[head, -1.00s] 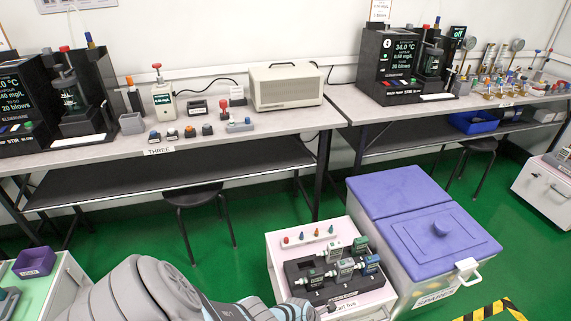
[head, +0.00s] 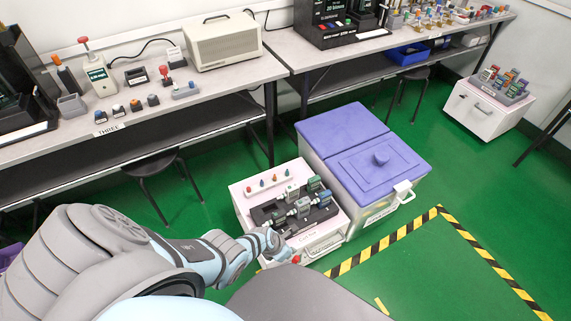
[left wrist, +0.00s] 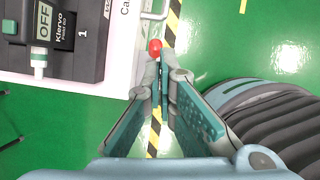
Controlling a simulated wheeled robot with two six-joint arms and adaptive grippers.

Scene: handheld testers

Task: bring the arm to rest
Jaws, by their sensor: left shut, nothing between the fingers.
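My left gripper (head: 283,251) is at the front edge of the white cart (head: 330,222), with its arm reaching in from the left. In the left wrist view its fingers (left wrist: 161,84) are together, with nothing seen between them. A small red tip (left wrist: 155,47) shows just past the fingertips; it also shows in the head view (head: 296,259). I cannot tell whether they touch. Green and grey handheld testers (head: 302,207) sit in a black rack on the cart. One tester reading OFF (left wrist: 42,22) shows in the left wrist view. My right gripper is not in view.
A purple-lidded bin (head: 375,165) stands right beside the cart. Benches (head: 225,88) with instruments line the wall, with a stool (head: 150,180) by one. Another white cart (head: 480,112) stands at the far right. Green floor with striped tape (head: 385,235) is open at the right.

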